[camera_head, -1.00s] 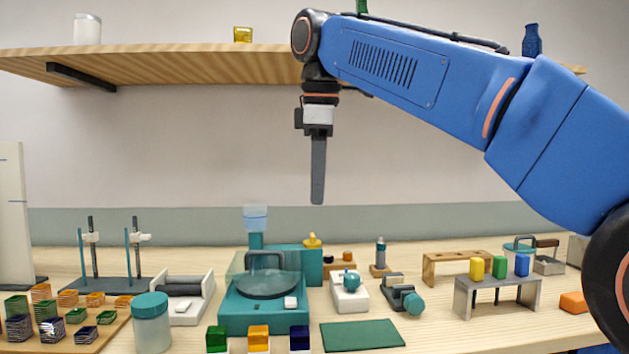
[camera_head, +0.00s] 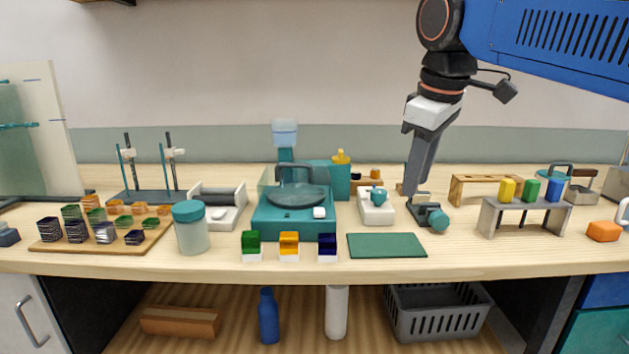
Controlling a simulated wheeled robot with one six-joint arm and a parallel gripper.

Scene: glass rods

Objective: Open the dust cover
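A teal bench machine (camera_head: 266,224) with a round dark disc (camera_head: 297,195) stands left of centre on the bench. A clear, faintly visible cover (camera_head: 266,180) and a dark arched handle (camera_head: 295,167) show at the disc. The cover looks to be down over the disc, but its transparency makes its outline hard to tell. My gripper (camera_head: 412,192) points down and is tilted, well to the right of the machine, by a small grey and teal device. Its fingers show edge-on, so their gap is hidden. I see nothing held in it.
A lidded jar (camera_head: 191,230) stands left of the machine. Coloured blocks (camera_head: 289,246) and a green mat (camera_head: 387,245) lie in front. A white device with a teal knob (camera_head: 376,208) and the grey and teal device (camera_head: 430,214) stand to the right.

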